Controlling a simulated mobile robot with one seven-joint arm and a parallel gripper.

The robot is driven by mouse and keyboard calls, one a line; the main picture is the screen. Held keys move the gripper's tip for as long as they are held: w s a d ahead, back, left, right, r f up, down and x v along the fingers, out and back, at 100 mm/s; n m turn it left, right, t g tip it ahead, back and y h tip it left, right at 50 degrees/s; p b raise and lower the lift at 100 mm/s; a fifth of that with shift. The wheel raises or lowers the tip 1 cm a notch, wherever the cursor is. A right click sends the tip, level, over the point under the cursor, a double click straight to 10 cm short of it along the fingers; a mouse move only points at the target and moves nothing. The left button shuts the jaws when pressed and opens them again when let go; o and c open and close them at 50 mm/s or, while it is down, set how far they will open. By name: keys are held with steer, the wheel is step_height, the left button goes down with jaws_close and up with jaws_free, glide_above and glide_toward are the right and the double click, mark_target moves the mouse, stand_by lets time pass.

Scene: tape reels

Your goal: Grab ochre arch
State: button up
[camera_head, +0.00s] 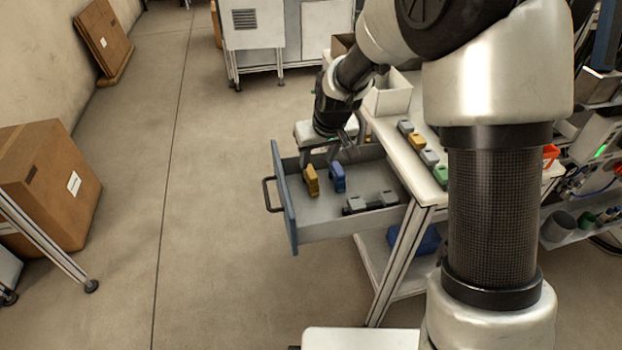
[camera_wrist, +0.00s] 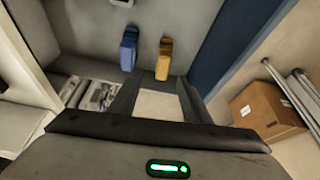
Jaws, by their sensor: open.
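The ochre arch (camera_head: 311,180) stands in the open grey drawer (camera_head: 325,228), near the drawer's blue front panel. A blue arch (camera_head: 338,177) stands just to its right. My gripper (camera_head: 327,156) is above the drawer, behind the two arches in the head view, with open, empty fingers. In the wrist view the ochre arch (camera_wrist: 165,58) is beyond the fingertips (camera_wrist: 160,82), nearly in line with the gap, apart from them. The blue arch (camera_wrist: 129,48) is to its left there. The feet of the ochre arch are hard to make out.
Grey blocks (camera_head: 357,204) lie in the drawer's right part. Another ochre piece (camera_head: 417,141) sits in a row with grey and green ones on the white tabletop. A white bin (camera_head: 389,96) stands behind them. Cardboard boxes (camera_head: 45,180) are at left; the floor between is clear.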

mark_target(311, 171)
steer(key=x, duration=0.5)
steer(key=b+x, duration=0.1)
steer(key=x, duration=0.2)
steer(key=shift+a+f, duration=0.25)
steer(key=shift+a, duration=0.15)
jaws_close()
